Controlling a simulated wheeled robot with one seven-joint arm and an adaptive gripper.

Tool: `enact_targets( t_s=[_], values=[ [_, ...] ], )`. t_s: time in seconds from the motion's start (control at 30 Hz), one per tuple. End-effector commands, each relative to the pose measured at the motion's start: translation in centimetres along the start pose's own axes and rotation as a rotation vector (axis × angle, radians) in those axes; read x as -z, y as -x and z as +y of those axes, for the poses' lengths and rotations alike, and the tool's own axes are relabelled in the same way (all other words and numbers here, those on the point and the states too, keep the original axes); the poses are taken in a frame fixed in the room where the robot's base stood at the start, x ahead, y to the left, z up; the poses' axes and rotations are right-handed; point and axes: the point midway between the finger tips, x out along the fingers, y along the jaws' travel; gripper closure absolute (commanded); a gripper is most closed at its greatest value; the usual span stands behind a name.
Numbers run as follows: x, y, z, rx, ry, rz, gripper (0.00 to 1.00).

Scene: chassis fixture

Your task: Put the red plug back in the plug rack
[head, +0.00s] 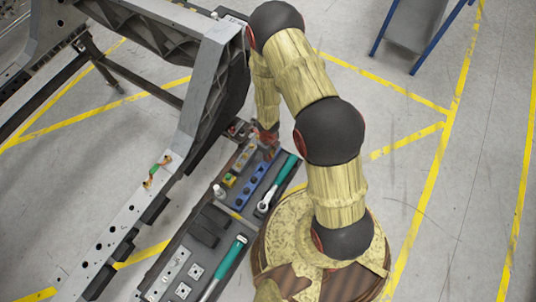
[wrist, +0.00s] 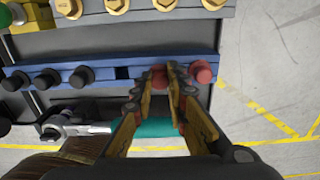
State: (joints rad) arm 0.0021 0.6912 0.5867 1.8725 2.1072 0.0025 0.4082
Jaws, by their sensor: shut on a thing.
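The blue plug rack (wrist: 105,76) is a long bar lying across the wrist view; in the head view it shows as a blue strip (head: 252,186) in the tool tray. Several black plugs (wrist: 48,79) stand in its left part, with an empty square slot (wrist: 122,73) to their right. My gripper (wrist: 158,80) is shut on a red plug (wrist: 158,70) over the right part of the rack. Whether this plug is seated or just above the rack is hidden by the fingers. Another red plug (wrist: 202,71) is at the rack's right end. In the head view my gripper (head: 266,143) is at the rack's far end.
A green-handled ratchet (head: 279,183) lies beside the rack, partly under my gripper in the wrist view. Brass hex fittings (wrist: 117,4) line the opposite side. A second green-handled tool (head: 224,267) lies nearer. The grey chassis frame (head: 205,85) stands left of my arm.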

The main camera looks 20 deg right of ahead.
Motion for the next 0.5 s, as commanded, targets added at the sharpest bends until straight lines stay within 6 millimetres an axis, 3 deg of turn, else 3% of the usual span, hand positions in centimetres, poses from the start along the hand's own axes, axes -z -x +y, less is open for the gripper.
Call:
enact_targets(
  t_s=[0.5],
  values=[
    [-0.02,-0.46,-0.01,0.000,0.000,0.000,1.00]
  ],
)
